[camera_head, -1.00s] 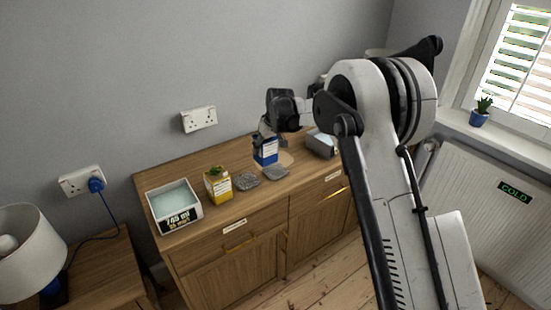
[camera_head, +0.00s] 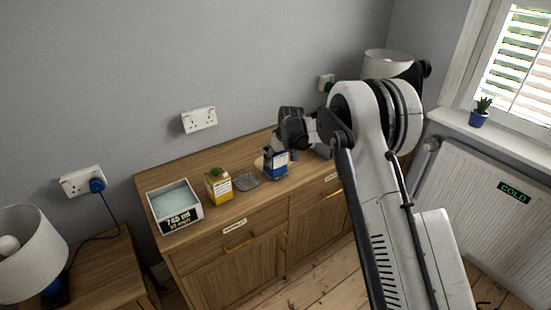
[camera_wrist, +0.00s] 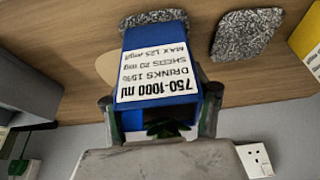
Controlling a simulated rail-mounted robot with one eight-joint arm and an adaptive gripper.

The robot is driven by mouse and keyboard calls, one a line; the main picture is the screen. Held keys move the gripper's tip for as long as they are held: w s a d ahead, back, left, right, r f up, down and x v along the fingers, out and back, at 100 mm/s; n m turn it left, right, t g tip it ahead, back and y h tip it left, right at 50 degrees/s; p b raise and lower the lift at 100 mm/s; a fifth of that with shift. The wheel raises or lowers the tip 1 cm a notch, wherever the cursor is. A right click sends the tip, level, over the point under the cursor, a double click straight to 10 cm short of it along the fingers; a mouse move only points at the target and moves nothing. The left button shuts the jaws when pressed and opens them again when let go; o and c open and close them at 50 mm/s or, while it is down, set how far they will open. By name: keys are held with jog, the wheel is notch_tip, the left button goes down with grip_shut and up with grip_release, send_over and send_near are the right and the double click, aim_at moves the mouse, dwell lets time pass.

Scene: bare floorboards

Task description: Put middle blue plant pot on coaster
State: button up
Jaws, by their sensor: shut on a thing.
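My gripper (camera_head: 279,149) is shut on the blue plant pot (camera_head: 276,166), a square pot with a white printed label and a small green plant. In the wrist view, its fingers (camera_wrist: 159,103) grip both sides of the pot (camera_wrist: 158,45). The pot is over the right grey speckled coaster (camera_wrist: 152,16), mostly hiding it; I cannot tell whether they touch. A second grey coaster (camera_head: 246,181) lies bare to the left, and also shows in the wrist view (camera_wrist: 245,34).
A yellow pot (camera_head: 219,190) and a white-edged tray (camera_head: 174,206) stand left on the wooden cabinet (camera_head: 213,235). A grey box (camera_head: 324,150) is close on the right. A pale round patch (camera_wrist: 107,66) lies beside the held pot. Wall sockets (camera_head: 199,119) are behind.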

jog(key=o, duration=1.6)
jog(key=shift+r, duration=0.1)
